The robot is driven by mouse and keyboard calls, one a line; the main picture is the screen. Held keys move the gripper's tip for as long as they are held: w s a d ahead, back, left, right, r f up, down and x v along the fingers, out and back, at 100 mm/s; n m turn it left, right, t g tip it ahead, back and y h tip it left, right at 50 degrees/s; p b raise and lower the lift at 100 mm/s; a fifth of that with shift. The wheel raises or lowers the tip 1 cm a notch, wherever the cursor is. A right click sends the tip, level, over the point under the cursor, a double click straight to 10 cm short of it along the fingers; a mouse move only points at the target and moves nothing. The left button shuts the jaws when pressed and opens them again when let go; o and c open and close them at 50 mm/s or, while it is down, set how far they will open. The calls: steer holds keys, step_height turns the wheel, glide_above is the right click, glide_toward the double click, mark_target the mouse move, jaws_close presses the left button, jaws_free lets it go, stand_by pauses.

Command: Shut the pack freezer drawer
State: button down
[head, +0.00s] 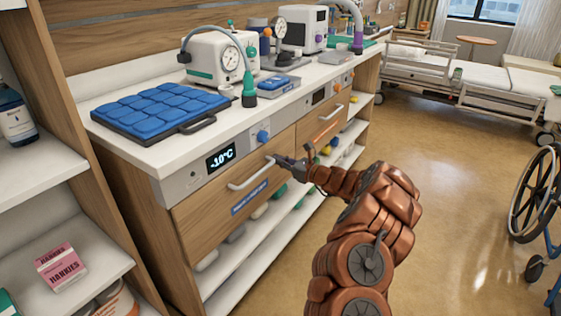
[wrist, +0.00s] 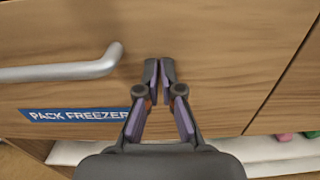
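The pack freezer drawer (head: 222,205) has a wooden front with a pale bar handle and a blue label, below a display reading -10°C. Its front fills most of the wrist view (wrist: 225,75); any gap behind it is hard to make out. The handle (wrist: 70,71) is at the left there, above the "PACK FREEZER" label (wrist: 75,115). My gripper (head: 279,160) is at the right end of the handle, in front of the drawer face. In the wrist view the fingertips (wrist: 159,66) are together, with nothing between them, to the right of the handle and not around it.
A blue pad (head: 160,105) and several medical devices stand on the white counter above. A second drawer (head: 322,122) is to the right. Open shelves (head: 265,225) with items lie below. A wheelchair (head: 540,205) stands at far right; the floor between is clear.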

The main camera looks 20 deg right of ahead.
steer(key=shift+a+r, duration=0.15)
steer(key=shift+a, duration=0.15)
